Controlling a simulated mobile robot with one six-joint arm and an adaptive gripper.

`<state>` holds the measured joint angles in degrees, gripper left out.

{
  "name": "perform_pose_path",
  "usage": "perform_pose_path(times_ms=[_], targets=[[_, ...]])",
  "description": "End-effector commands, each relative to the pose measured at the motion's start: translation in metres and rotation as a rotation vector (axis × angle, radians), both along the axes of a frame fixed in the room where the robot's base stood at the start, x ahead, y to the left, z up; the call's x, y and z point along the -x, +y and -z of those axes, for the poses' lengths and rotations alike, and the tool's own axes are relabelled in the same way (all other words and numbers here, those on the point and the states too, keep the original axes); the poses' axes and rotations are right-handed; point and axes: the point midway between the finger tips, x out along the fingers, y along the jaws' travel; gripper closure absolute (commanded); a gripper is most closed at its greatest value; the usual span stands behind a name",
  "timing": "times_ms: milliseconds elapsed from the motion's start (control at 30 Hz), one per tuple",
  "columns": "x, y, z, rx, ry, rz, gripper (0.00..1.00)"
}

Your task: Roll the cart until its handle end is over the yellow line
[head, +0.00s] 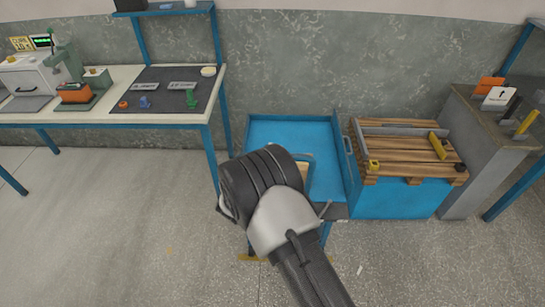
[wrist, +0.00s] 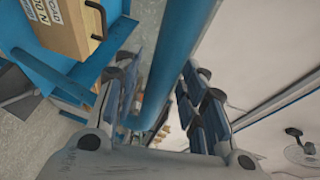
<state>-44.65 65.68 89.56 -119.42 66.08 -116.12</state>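The blue cart (head: 290,130) stands in the middle of the head view, partly hidden by my arm. In the wrist view its blue top (wrist: 30,45) carries a tan box (wrist: 82,22) with a dark handle and a label. A thick blue bar (wrist: 185,50), which looks like the cart's handle, runs between the fingers of my gripper (wrist: 165,95). The fingers are apart, one on each side of the bar, with a gap visible on the right. In the head view the fingers are hidden behind my wrist.
A workbench (head: 120,118) with tools and small parts stands on the left. A blue stand (head: 400,200) with a wooden pallet (head: 405,155) is close to the cart's right. A grey cabinet (head: 480,170) stands beyond it. The floor (head: 110,230) at front left is clear.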

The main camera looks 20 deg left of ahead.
Motion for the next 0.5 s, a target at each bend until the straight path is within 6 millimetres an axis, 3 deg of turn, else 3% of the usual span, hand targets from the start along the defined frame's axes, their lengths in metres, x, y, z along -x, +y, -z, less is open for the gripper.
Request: perform_pose_path(times_ms=[333, 500], targets=[[0.002, 0.001, -0.001, 0.0, 0.0, -0.001, 0.59], [0.023, 0.005, -0.004, 0.0, 0.0, -0.003, 0.59]])
